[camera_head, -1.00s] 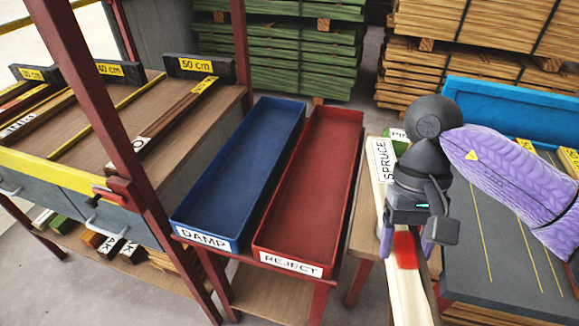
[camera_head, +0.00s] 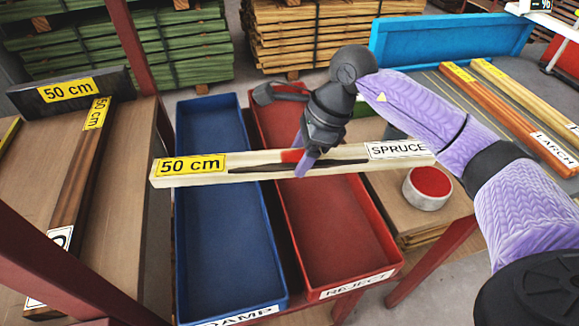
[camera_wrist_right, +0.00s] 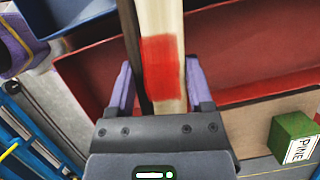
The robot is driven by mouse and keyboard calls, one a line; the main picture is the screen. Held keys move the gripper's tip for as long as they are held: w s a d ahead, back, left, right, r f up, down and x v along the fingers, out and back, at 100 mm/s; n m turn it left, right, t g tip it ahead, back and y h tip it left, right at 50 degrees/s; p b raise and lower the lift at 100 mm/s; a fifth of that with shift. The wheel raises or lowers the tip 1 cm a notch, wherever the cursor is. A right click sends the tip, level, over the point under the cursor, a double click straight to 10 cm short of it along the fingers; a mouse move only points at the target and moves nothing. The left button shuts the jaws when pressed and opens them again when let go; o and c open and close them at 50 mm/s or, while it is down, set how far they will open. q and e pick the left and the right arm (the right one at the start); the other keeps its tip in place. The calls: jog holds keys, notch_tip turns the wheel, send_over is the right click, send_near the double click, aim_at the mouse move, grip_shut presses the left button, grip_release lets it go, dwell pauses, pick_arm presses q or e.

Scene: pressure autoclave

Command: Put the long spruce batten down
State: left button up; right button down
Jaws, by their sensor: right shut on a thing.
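My right gripper (camera_head: 305,165) is shut on the pale spruce batten (camera_head: 245,171), around its red-painted band. The batten has a yellow "50 cm" label at its left end, a white SPRUCE label at its right end and a long dark streak along its side. It lies roughly level crosswise above the blue DAMP tray (camera_head: 222,235) and the red REJECT tray (camera_head: 335,240). In the right wrist view the batten (camera_wrist_right: 172,25) runs between both purple fingers, red band near the fingertips. Both trays look empty where visible. My left gripper is not in view.
A rack with a wooden top (camera_head: 125,215) and dark 50 cm block (camera_head: 35,92) stands left. A small wooden table (camera_head: 395,185) with a tin of red paint (camera_head: 428,188) is right of the trays. A LARCH batten (camera_head: 510,120) lies farther right. A green PINE block (camera_wrist_right: 290,135) shows below.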

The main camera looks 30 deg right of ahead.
jog(key=w+d+f+m+t+h+b, duration=0.1)
jog(key=w+d+m+h+b, duration=0.2)
jog(key=m, duration=0.5)
jog(key=w+d+f+m+t+h, duration=0.1)
jog(key=d+m+t+h, duration=0.1)
jog(key=d+m, duration=0.45)
jog(key=shift+m+g, duration=0.3)
jog(key=shift+m, duration=0.55)
jog(key=f+b, duration=0.1)
jog(key=f, duration=0.2)
jog(key=f+b, duration=0.2)
jog(key=f, duration=0.1)
jog(key=a+f+b, duration=0.1)
jog(key=f, duration=0.2)
jog(key=shift+w+f+b, duration=0.15)
jog(key=shift+f+b, duration=0.15)
jog(key=shift+f, duration=0.1)
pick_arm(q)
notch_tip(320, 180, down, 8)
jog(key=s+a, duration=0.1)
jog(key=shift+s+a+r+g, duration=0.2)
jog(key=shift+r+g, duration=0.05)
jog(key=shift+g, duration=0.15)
pick_arm(e)
jog(key=shift+r, duration=0.15)
